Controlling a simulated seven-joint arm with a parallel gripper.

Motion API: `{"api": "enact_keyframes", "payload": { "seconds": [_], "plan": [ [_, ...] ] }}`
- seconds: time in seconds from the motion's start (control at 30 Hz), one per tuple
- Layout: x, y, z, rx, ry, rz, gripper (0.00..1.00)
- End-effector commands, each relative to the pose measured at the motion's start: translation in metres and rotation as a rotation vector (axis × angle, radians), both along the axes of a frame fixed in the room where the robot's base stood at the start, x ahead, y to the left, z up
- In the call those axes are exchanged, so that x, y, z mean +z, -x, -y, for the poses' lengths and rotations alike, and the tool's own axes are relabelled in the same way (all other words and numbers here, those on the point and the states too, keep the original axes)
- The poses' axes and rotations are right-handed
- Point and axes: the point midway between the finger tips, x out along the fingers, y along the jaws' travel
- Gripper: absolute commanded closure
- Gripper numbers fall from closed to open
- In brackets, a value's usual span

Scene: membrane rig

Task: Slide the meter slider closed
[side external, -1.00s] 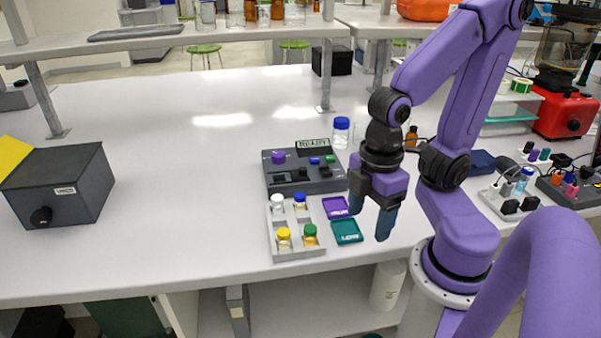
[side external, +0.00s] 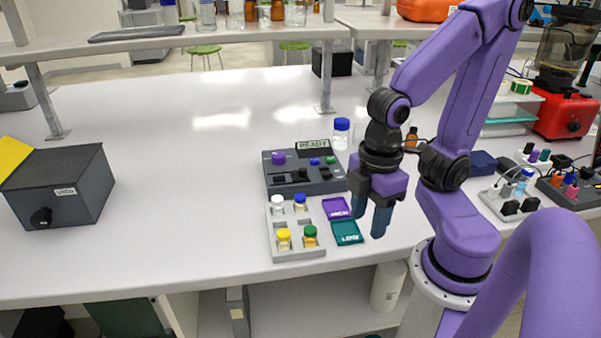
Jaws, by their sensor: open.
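The dark grey meter box (side external: 291,188) lies on the white bench. It has a purple knob (side external: 278,157), a small display reading READY (side external: 314,143), a blue and a green button, and black sliding parts (side external: 297,174) on its top. Which black part is the meter slider, and its exact position, is too small to tell. My gripper (side external: 369,220) is open and empty, pointing down to the right of the box. It hangs apart from the box, above the bench beside the purple and teal pads.
A grey rack (side external: 296,250) with several capped vials stands in front of the box. A purple pad (side external: 337,208) and a teal pad (side external: 347,232) lie beside it. A blue-capped bottle (side external: 341,134) stands behind. The bench to the left is clear up to a dark box (side external: 60,187).

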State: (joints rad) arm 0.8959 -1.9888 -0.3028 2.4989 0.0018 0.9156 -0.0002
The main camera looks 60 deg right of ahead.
Motion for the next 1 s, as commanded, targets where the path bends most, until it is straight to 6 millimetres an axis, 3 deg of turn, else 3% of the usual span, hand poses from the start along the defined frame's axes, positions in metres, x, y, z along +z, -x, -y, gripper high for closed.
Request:
{"api": "enact_keyframes", "payload": {
  "seconds": [0.17,0.47,0.77,1.0],
  "plan": [
    [0.007,-0.024,-0.004,-0.082,0.0,0.0,0.49],
    [0.03,-0.101,0.004,-0.343,0.008,-0.005,0.49],
    [0.052,-0.176,0.043,-0.609,0.013,-0.01,0.49],
    [0.068,-0.225,0.095,-0.82,0.016,-0.016,0.49]
  ]
}}
